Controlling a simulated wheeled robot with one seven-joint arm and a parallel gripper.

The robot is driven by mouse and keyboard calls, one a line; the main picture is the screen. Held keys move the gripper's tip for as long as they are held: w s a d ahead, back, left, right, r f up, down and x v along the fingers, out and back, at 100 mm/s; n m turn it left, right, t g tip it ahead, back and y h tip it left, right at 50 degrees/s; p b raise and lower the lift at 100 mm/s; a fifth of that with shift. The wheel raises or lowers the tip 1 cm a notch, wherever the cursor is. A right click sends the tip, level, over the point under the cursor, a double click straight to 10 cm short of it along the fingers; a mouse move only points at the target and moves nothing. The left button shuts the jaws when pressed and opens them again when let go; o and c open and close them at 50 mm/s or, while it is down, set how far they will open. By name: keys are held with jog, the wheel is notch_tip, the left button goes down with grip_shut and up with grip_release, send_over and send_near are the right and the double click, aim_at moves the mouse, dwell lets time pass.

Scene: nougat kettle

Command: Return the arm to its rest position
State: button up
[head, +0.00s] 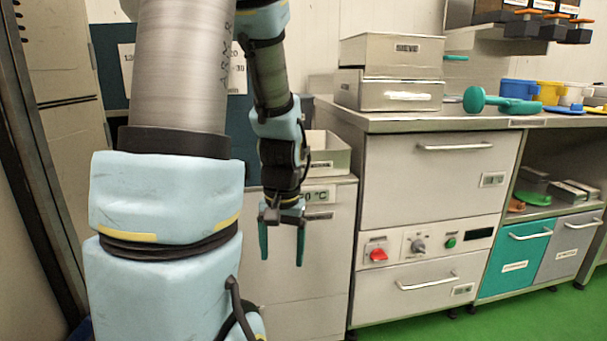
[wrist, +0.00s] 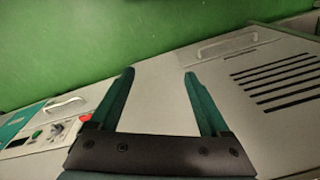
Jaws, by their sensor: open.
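My gripper (head: 283,248) hangs pointing down at the end of my folded arm in the head view. Its two green fingers are apart and nothing is between them. It is in front of a pale cabinet (head: 308,285), below the cabinet's top. In the wrist view my gripper (wrist: 160,88) also shows spread fingers with an empty gap, over a pale cabinet surface. Whether the fingers touch the cabinet cannot be told, but they look clear of it.
An open metal box (head: 328,160) sits on the low cabinet behind my arm. A counter holds stacked metal boxes (head: 390,92), a green dumbbell-shaped tool (head: 500,104) and coloured containers (head: 549,92). A control panel with a red knob (head: 377,254) is at right. Green floor (head: 545,315) is open at lower right.

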jog(key=s+a+r+p, duration=0.1)
jog(key=r+p, duration=1.3)
jog(key=r, duration=0.2)
jog(key=s+a+r+n+t+p, duration=0.1)
jog(key=s+r+p, duration=0.1)
jog(key=r+p, duration=1.3)
jog(key=shift+r+h, duration=0.3)
jog(key=shift+r, duration=0.15)
jog(key=shift+a, duration=0.1)
